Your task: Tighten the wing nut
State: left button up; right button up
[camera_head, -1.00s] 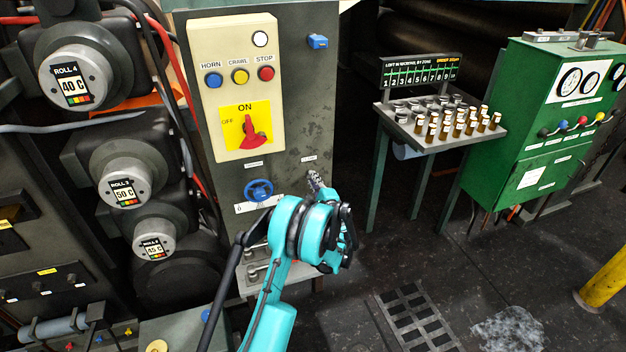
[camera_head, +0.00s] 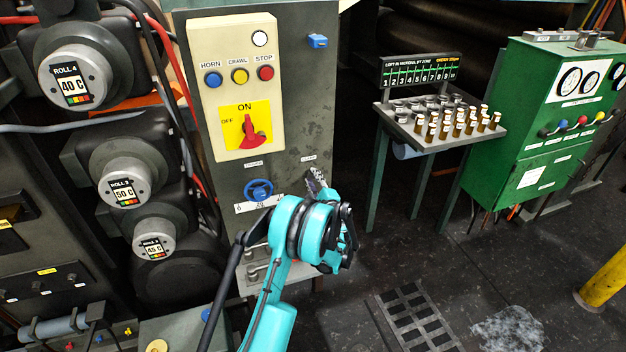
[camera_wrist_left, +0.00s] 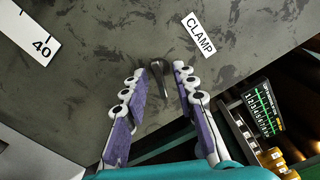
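A dark metal piece (camera_wrist_left: 159,78), which looks like the wing nut, sticks out from the grey panel below the CLAMP label (camera_wrist_left: 200,33) in the left wrist view. My left gripper (camera_wrist_left: 160,72) has its two purple-padded fingers apart, one on each side of the piece, with visible gaps. In the head view my left gripper (camera_head: 315,179) is at the panel's lower right, just below the small label; my arm hides much of it and the wing nut cannot be made out there. My right gripper is not in view.
A blue handwheel (camera_head: 258,190) with a scale is left of my gripper on the same panel (camera_head: 300,100). A control box (camera_head: 236,85) with buttons and a red switch is above. A sample table (camera_head: 440,130) and green cabinet (camera_head: 535,120) stand right, with open floor before them.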

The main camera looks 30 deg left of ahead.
pick_arm(q)
jog(key=v, duration=1.2)
jog(key=shift+r, duration=0.1)
jog(key=s+d+r+n+g+h, duration=0.3)
jog(key=s+d+r+n+h, duration=0.15)
jog(key=s+r+n, duration=0.4)
jog(key=s+d+f+n+h, duration=0.1)
jog(key=s+d+n+h, duration=0.1)
jog(key=s+d+h, duration=0.2)
jog(key=s+d+f+n+g+h, duration=0.1)
jog(key=s+d+n+h, duration=0.2)
jog(key=s+d, duration=0.7)
jog(key=s+h, duration=0.2)
jog(key=s, duration=0.6)
jog(key=shift+s+f+g, duration=0.15)
jog(key=shift+f+g, duration=0.15)
jog(key=shift+a, duration=0.15)
